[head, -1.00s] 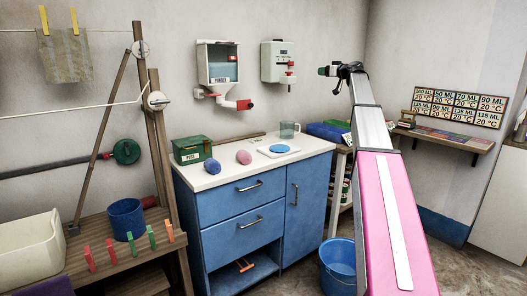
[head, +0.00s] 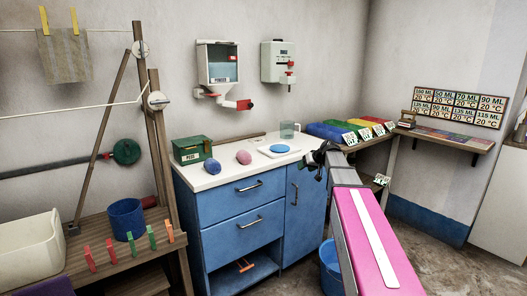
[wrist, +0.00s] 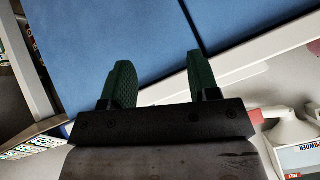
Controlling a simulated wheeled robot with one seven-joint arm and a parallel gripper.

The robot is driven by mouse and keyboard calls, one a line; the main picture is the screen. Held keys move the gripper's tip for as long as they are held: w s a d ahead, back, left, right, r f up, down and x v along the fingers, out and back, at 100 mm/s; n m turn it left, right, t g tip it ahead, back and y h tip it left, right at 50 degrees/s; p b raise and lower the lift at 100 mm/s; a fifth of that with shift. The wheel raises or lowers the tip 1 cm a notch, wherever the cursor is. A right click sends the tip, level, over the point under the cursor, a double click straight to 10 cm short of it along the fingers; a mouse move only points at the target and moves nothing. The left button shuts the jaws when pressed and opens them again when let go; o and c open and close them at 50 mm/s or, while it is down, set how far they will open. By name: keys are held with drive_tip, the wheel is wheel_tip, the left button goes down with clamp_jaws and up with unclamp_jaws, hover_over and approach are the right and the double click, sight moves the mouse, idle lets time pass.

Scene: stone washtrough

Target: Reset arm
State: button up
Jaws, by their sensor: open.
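My gripper (head: 318,158) is at the right front corner of the white counter top (head: 215,177) in the head view, at the end of my arm. In the wrist view its two green fingers (wrist: 157,85) are apart with nothing between them. Beyond them are the blue cabinet front (wrist: 110,40) and the pale counter edge. I cannot tell the exact gap between the gripper and the cabinet. No object is in the gripper.
Coloured stacks (head: 350,131) stand right. A blue bucket (head: 330,270) is on the floor.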

drive_tip(key=s+f+m+g+h, duration=0.1)
drive_tip(key=s+f+g+h, duration=0.1)
drive_tip(key=s+f, duration=0.6)
drive_tip(key=s+a+f+m+g+h, duration=0.1)
drive_tip(key=s+f+g+h, duration=0.1)
drive_tip(key=s+f, duration=0.6)
drive_tip(key=s+f+m+g+h, duration=0.1)
drive_tip(key=s+f, duration=0.7)
drive_tip(key=s, duration=1)
drive_tip(key=shift+s+a+g+h, duration=0.15)
drive_tip(key=shift+a+g+h, duration=0.25)
drive_tip(key=shift+g, duration=0.5)
